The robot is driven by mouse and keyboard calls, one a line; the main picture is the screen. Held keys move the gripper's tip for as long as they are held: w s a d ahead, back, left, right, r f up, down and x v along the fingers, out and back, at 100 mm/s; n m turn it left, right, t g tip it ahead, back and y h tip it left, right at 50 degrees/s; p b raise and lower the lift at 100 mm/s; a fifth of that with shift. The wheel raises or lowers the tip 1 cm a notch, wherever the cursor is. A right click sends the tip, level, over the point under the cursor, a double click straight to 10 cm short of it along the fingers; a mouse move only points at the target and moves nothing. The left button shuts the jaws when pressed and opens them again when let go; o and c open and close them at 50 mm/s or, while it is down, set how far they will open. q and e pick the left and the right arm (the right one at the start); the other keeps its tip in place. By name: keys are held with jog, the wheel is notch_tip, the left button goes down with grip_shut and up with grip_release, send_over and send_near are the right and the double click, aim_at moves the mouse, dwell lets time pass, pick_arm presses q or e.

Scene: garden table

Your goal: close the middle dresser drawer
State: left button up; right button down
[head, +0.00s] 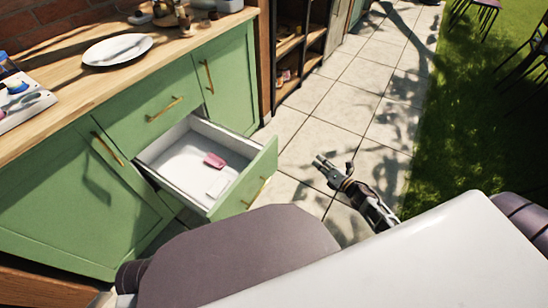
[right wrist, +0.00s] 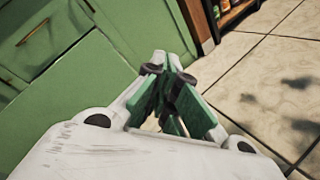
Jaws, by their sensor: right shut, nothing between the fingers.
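The middle dresser drawer (head: 245,181) is pulled out of the green dresser (head: 152,108), with its white inside exposed. A pink item (head: 214,160) and a whitish item (head: 217,186) lie in it. The drawer front has a brass handle. My right gripper (head: 321,163) is to the right of the drawer front, apart from it, over the paved floor. In the right wrist view its fingers (right wrist: 172,92) are shut with nothing between them. Green dresser panels fill the left of that view; I cannot tell which panel is the drawer front. My left gripper is not in view.
A wooden countertop (head: 75,80) tops the dresser, with a white plate (head: 118,49) and a tray (head: 22,103) of small items. A dark open shelf (head: 300,45) stands beyond the dresser. Stone paving (head: 350,103) to the right is clear, with grass and chairs farther right.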

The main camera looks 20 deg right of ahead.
aim_at(269, 153)
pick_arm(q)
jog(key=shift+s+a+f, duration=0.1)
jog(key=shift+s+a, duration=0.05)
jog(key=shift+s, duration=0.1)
pick_arm(e)
jog(key=s+a+r+n+g+y, duration=0.1)
jog(key=s+a+r+n+y, duration=0.2)
jog(key=a+n+y, duration=0.4)
jog(key=s+a+n, duration=0.1)
jog(key=n, duration=0.6)
jog(key=shift+a+g, duration=0.15)
jog(key=shift+g, duration=0.15)
jog(key=shift+w+a, duration=0.1)
